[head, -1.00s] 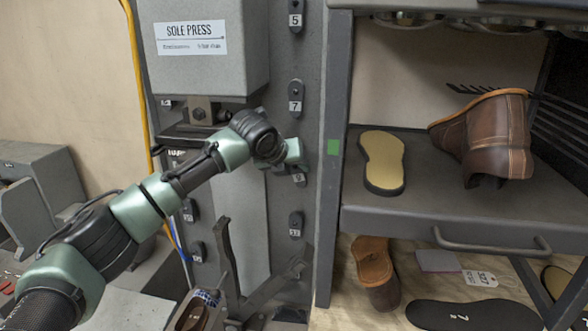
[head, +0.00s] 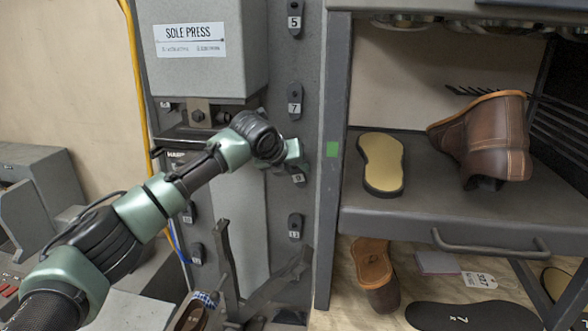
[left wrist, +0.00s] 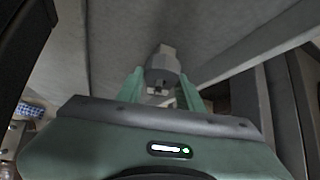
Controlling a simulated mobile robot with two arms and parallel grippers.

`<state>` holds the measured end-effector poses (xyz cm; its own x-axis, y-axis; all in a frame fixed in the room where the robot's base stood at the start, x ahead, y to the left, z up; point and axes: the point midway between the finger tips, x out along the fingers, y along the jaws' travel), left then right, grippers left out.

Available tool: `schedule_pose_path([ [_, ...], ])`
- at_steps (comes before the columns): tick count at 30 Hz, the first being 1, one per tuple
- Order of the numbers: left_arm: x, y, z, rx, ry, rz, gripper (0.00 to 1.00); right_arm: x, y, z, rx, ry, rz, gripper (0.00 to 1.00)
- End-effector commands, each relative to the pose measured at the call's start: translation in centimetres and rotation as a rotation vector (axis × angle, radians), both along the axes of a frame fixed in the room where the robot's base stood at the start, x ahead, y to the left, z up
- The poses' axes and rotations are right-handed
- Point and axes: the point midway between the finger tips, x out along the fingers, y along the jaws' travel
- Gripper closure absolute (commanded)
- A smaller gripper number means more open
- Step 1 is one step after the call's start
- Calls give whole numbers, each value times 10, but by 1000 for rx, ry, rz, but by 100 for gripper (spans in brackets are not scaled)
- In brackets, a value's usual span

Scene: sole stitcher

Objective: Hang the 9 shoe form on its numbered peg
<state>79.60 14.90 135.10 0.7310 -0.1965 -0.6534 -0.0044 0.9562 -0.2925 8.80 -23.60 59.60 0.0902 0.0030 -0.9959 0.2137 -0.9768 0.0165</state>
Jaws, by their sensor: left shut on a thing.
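My left gripper (head: 297,154) is at the column of numbered pegs, right at the peg tagged 9 (head: 298,178), and covers most of that peg. In the left wrist view, my left gripper (left wrist: 162,92) has its two green fingers on either side of a small grey piece (left wrist: 163,66), shut on it. I cannot tell whether this piece belongs to the shoe form or to the peg. No shoe form marked 9 can be made out. My right gripper is not in view.
The pegs tagged 7 (head: 295,97) and 5 (head: 295,20) stand above, bare. Another peg (head: 295,226) is below. A grey cabinet with a shelf (head: 440,219) stands close on the right, holding a brown boot (head: 490,140) and a yellow-topped sole (head: 383,163). The sole press (head: 205,55) is at upper left.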

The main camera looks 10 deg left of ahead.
Motion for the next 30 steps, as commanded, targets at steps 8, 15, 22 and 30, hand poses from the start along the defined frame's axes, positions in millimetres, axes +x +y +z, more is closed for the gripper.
schedule_pose_path([
  [8,0,0,2,-1,-3,-1,38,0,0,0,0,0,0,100],
  [15,0,0,1,-1,-1,0,38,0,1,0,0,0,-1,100],
  [22,-1,0,-1,1,1,0,38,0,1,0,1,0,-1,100],
  [30,-21,0,0,2,-1,-2,38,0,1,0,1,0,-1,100],
])
